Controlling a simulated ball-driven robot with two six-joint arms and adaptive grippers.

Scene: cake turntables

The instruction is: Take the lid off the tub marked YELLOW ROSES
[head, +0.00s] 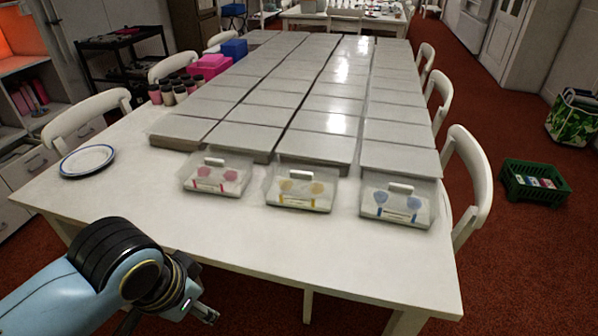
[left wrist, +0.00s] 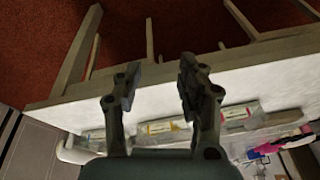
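Three clear tubs with pale tops and white handles stand in a row on the white table. In the head view, the middle tub (head: 301,187) shows yellow rose shapes and a yellow strip; its lettering is too small to read. Its lid (head: 302,173) appears to be on. The tub to its left (head: 217,177) shows pink-red shapes, the one to its right (head: 397,201) blue. My left gripper (head: 203,308) is near the table's front edge, well short of the tubs. In the left wrist view its fingers (left wrist: 158,78) are apart with nothing between them. My right gripper is not in view.
Rows of flat grey-topped boxes (head: 318,146) fill the table behind the tubs. A blue-rimmed plate (head: 87,161) lies at the left, small jars (head: 168,94) beyond it. White chairs (head: 467,180) flank the table. The tabletop in front of the tubs is clear.

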